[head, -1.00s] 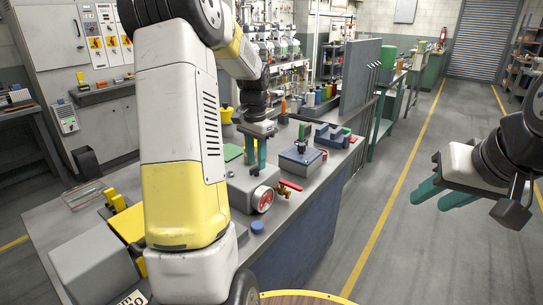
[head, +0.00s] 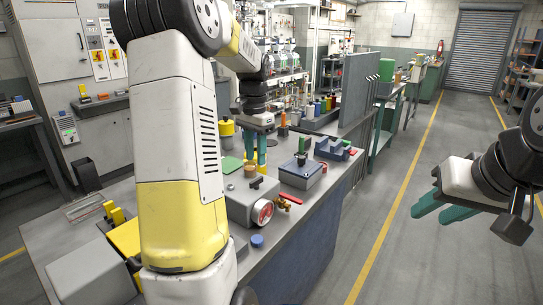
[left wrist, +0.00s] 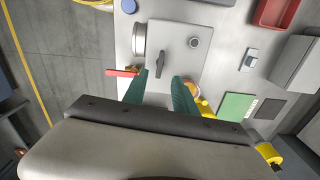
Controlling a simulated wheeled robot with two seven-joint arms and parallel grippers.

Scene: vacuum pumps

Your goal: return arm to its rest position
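My left arm comes down from the top left of the head view, its white and yellow link covering much of the bench. Its gripper (head: 255,148) points down above the bench behind the grey pump box (head: 238,206), fingers apart with nothing between them. In the left wrist view, the two green fingers (left wrist: 160,92) are spread. The grey box (left wrist: 182,70) with a black knob lies below and beyond them. My right gripper (head: 443,207) hangs over the floor at the right, open and empty.
A red-handled brass valve (head: 284,200) and a blue cap (head: 257,241) are near the bench's front edge. A blue-grey pump part (head: 302,172) stands right of the left gripper. A grey upright panel (head: 359,90) rises behind. The aisle floor (head: 400,245) is clear.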

